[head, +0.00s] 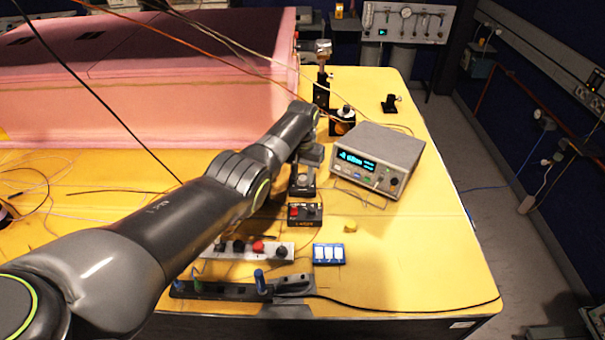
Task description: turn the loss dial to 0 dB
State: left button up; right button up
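My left arm reaches in from the lower left across the yellow table (450,255). Its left gripper (303,183) points down near the table's middle, left of the grey bench instrument (385,150). The fingers are small and dark, and I cannot tell how far apart they are. A small black box (305,214) with a red button and a dark knob sits just in front of the gripper. I cannot read any label that picks out the loss dial, and it may be hidden under the gripper. My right gripper is not in view.
A pale strip with red and black knobs (268,250) and a blue switch box (328,254) lie nearer. A black tray of tools (240,290) is at the front edge. A pink foam enclosure (240,95) fills the back left. Thin cables cross above. The table's right front is clear.

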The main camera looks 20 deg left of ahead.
aim_at(303, 177)
pick_arm(q)
jog(key=shift+o, duration=1.4)
jog(key=shift+r, duration=0.3)
notch_tip(303, 177, up, 5)
jog(key=shift+p, duration=0.4)
notch_tip(303, 177, up, 12)
jog(key=b, duration=0.2)
jog(key=shift+b, duration=0.3)
jog(key=shift+s+f, duration=0.1)
jog(key=shift+f, duration=0.05)
